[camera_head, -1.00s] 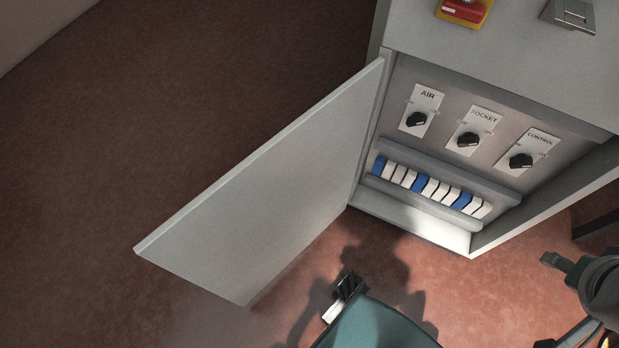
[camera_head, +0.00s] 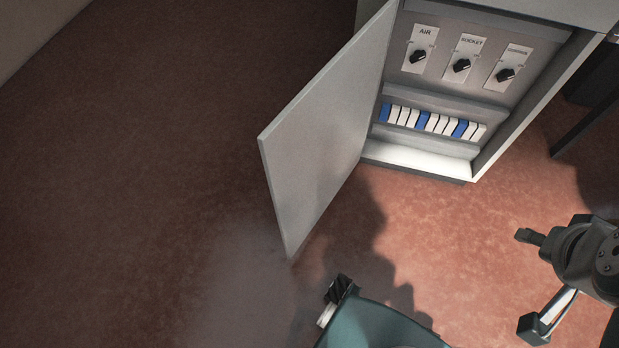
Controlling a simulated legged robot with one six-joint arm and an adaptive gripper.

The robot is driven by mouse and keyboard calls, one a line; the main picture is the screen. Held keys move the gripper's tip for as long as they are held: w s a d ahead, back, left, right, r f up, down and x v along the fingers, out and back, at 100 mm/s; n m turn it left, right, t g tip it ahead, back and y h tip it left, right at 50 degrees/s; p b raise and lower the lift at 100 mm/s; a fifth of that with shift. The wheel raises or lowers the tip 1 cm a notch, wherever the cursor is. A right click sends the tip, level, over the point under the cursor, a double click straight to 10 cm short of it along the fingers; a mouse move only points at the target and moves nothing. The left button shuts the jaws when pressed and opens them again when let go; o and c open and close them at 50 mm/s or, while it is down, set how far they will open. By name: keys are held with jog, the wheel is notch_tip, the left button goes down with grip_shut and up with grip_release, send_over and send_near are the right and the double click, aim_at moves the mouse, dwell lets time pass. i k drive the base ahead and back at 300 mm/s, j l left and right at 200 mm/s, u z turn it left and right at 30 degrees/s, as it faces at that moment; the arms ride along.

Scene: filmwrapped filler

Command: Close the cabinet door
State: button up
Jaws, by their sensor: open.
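The grey cabinet (camera_head: 488,157) stands at the upper right with its front open. Its flat grey door (camera_head: 325,135) is hinged on the cabinet's left side and stands wide open, swung out toward me. My gripper (camera_head: 530,283) is at the lower right, its two dark fingers spread wide apart and nothing between them. It is to the right of the door and in front of the cabinet, apart from both. The door's outer face is hidden from me.
Inside the cabinet are three black knobs labelled AIR (camera_head: 419,57), SOCKET (camera_head: 462,65) and CONTROL (camera_head: 506,75), above a row of blue and white switches (camera_head: 422,120). A dark leg-like bar (camera_head: 585,120) stands right of the cabinet. The reddish floor (camera_head: 440,240) before it is clear.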

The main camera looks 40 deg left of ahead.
aim_at(308, 152)
jog(key=k+j+z, duration=0.25)
jog(key=k+j, duration=0.95)
jog(key=i+j+z, duration=0.1)
jog(key=j, duration=1.6)
jog(key=i+j+z, duration=0.2)
jog(key=k+l, duration=0.05)
